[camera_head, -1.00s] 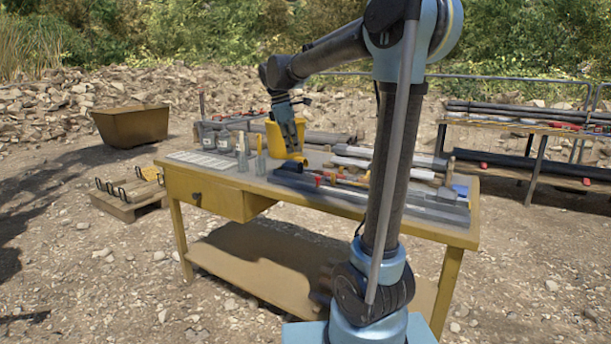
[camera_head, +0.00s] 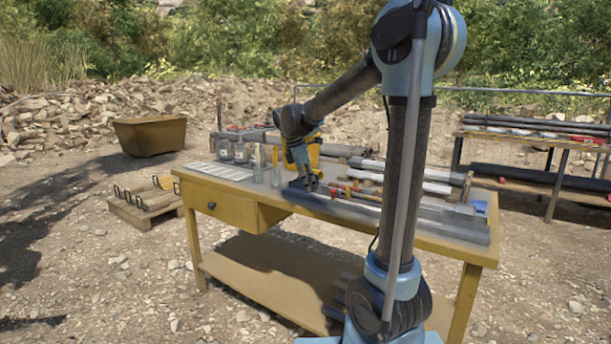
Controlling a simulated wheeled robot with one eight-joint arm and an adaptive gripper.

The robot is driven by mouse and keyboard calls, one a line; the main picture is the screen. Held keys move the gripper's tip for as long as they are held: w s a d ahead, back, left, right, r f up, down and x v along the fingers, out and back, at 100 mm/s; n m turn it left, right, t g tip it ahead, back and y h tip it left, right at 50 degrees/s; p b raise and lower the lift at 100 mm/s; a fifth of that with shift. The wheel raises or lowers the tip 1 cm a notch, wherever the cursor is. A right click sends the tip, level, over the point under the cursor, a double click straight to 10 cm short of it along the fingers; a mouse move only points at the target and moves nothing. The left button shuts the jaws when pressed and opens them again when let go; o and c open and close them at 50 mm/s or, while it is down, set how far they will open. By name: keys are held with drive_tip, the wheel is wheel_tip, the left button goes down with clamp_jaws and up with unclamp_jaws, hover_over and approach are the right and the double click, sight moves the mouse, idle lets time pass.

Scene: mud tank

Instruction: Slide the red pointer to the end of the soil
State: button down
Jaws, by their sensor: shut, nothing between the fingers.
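A small red piece, likely the red pointer (camera_head: 333,193), stands on the long dark grey tray (camera_head: 420,226) that runs along the front of the work table (camera_head: 240,193). My gripper (camera_head: 306,185) is low over the left end of this tray, just left of the red piece. Its fingers are shut and empty. I cannot tell whether the fingertips touch the tray or the red piece. The soil and its end are too small to make out.
Glass jars (camera_head: 240,152) and a white sheet (camera_head: 218,171) lie on the table's left part. A yellow bucket (camera_head: 315,152) stands behind my gripper. Grey tubes (camera_head: 405,171) lie behind the tray. My arm hides part of the table's right side.

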drive_tip(key=shift+w+d+f, duration=0.1)
drive_tip(key=shift+d+f, duration=0.1)
drive_tip(key=shift+d, duration=0.5)
drive_tip(key=shift+w+d+f, duration=0.1)
drive_tip(key=shift+d+f, duration=0.05)
drive_tip(key=shift+d, duration=0.5)
drive_tip(key=shift+w+d+f, duration=0.1)
drive_tip(key=shift+d+f, duration=0.1)
drive_tip(key=shift+d, duration=0.5)
